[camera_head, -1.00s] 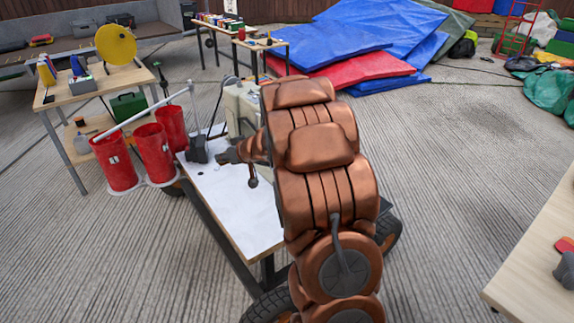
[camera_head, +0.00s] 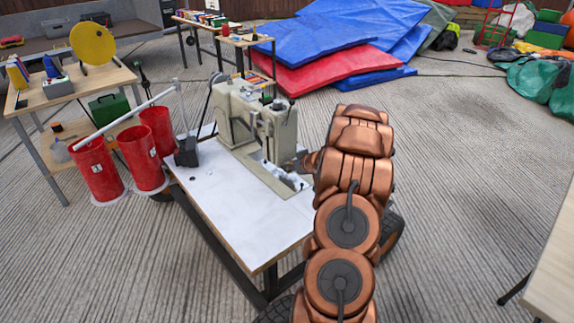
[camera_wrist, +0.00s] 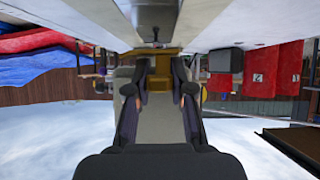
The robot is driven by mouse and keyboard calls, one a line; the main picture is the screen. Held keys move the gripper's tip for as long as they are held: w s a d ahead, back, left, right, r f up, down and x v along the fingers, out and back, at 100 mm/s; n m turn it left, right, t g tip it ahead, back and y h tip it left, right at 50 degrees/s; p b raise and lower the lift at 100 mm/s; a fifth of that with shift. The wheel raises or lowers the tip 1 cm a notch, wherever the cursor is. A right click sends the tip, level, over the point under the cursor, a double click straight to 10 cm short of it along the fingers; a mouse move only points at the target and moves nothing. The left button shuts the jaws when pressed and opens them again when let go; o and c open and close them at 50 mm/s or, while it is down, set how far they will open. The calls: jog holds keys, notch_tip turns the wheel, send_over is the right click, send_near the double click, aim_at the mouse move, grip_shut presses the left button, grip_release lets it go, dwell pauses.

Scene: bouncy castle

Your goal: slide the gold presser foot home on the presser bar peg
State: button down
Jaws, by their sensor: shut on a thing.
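The gold presser foot (camera_wrist: 158,84) shows between the two dark fingers of my gripper (camera_wrist: 159,74) in the wrist view, and the gripper is shut on it. The cream sewing machine (camera_head: 262,118) stands on the white-topped table (camera_head: 225,205) in the head view. My gripper (camera_head: 300,164) is low beside the machine's head end, mostly hidden by my copper arm. I cannot make out the presser bar peg clearly in either view, nor whether the foot touches it.
Red numbered buckets (camera_head: 99,170) on a rail and a dark block (camera_head: 187,152) stand at the table's left. A side table with a yellow disc (camera_head: 93,43) is behind them. Blue and red mats (camera_head: 335,50) lie at the back. The table's front part is clear.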

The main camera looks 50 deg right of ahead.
aim_at(290, 172)
jog(key=shift+d+f+b, duration=0.1)
jog(key=shift+f+b, duration=2.1)
jog(key=shift+b, duration=0.8)
jog(key=shift+w+r+p, duration=0.2)
jog(key=shift+r+p, duration=0.15)
jog(key=shift+p, duration=0.3)
jog(key=shift+w+f+p, duration=0.1)
jog(key=shift+w+p, duration=0.6)
jog(key=shift+w, duration=0.05)
jog(key=shift+w+p, duration=0.1)
jog(key=shift+p, duration=2.4)
jog(key=shift+w+d+p, duration=0.15)
jog(key=shift+w+p, duration=0.55)
jog(key=shift+p, duration=0.5)
jog(key=shift+w+p, duration=0.1)
jog(key=shift+p, duration=0.6)
